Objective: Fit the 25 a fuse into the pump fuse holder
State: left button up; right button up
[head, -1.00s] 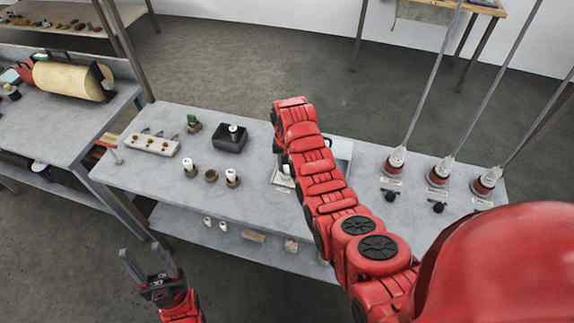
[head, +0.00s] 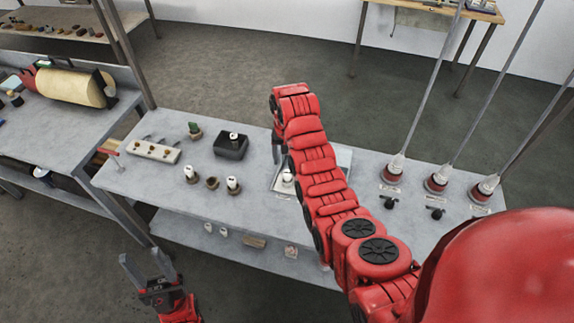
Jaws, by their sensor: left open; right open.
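Several small white cylinders that look like fuses stand on the grey table: one in a round holder (head: 191,173), one in another round holder (head: 233,185), and one on a black block (head: 231,146). An empty-looking round holder (head: 212,183) sits between the first two. A further white cylinder (head: 287,176) stands in a pale tray (head: 279,188), partly behind my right arm. Labels are too small to read, so I cannot tell which is the 25 A fuse or the pump holder. My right gripper (head: 276,154) is open beside the tray, partly hidden by its arm. My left gripper (head: 149,271) is open and empty, in front of the table.
A pale strip with several holes (head: 153,151) and a green-topped piece (head: 194,131) are at the back left. Three red-based posts (head: 392,172) and black knobs (head: 389,202) stand at right. A lower shelf (head: 180,226) holds small items.

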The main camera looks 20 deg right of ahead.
notch_tip(320, 180, up, 10)
jog(key=p, duration=0.7)
jog(key=shift+p, duration=0.3)
jog(key=shift+f, duration=0.1)
